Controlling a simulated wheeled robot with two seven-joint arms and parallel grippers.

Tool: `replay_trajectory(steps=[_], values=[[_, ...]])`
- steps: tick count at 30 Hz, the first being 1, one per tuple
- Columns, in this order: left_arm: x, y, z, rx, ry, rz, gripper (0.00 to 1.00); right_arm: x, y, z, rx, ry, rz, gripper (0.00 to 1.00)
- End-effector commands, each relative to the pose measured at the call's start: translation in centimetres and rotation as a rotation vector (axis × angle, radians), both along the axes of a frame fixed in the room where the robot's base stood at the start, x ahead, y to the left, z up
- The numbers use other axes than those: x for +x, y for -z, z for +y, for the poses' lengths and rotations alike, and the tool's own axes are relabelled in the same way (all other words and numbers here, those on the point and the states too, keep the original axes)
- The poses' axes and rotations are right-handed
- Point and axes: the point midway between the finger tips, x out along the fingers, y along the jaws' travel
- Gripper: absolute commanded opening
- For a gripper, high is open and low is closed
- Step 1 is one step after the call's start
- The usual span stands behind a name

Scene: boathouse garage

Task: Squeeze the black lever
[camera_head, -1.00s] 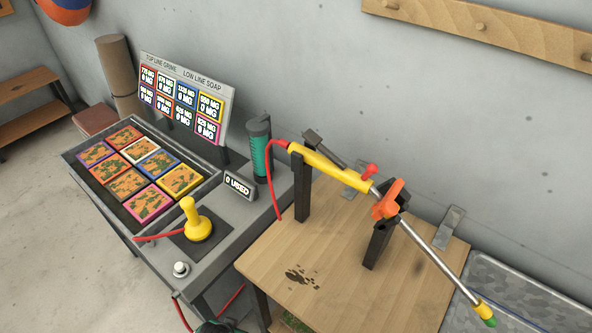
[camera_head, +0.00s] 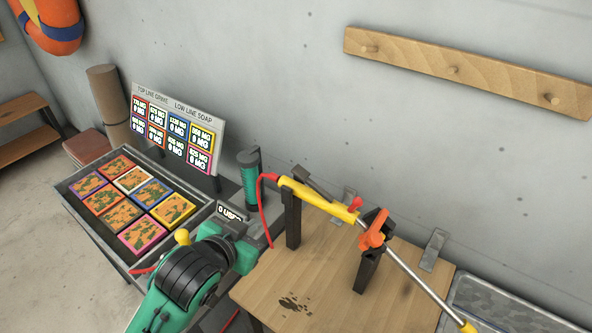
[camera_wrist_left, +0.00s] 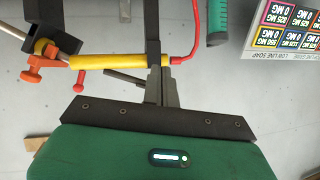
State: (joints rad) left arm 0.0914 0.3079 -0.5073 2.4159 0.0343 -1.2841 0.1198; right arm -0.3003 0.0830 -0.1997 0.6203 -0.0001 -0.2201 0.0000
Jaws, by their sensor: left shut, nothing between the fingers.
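The spray lance has a yellow handle (camera_head: 320,196) resting on black posts, with a red hose at its near end. A thin black lever (camera_head: 313,184) sticks out beside the handle; it also shows in the left wrist view (camera_wrist_left: 125,77). My left gripper (camera_wrist_left: 160,76) is shut and empty, and its fingers appear close to the handle and post in the wrist view. In the head view my green and black left arm reaches up from the bottom, left of the lance, with a clear gap to the lever. My right gripper is not in view.
An orange clamp (camera_head: 374,232) stands at the lance's front post on the wooden table (camera_head: 330,280). A green cylinder (camera_head: 250,187) stands left of the handle. A tray of coloured tiles (camera_head: 75,190) and a score board (camera_head: 178,122) lie further left.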

Motion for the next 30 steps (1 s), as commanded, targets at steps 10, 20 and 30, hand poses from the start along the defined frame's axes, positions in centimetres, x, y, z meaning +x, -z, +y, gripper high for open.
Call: replay_trajectory(steps=[10,20,30], values=[[2.2,-9.3,-4.5,0.01,0.159,-0.273,0.0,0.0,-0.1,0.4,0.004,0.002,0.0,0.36],[2.3,-10.8,-5.3,0.013,0.19,-0.318,0.0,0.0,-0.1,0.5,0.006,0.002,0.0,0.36],[2.8,-10.7,-5.6,0.012,0.188,-0.317,0.0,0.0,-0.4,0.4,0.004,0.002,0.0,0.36]])
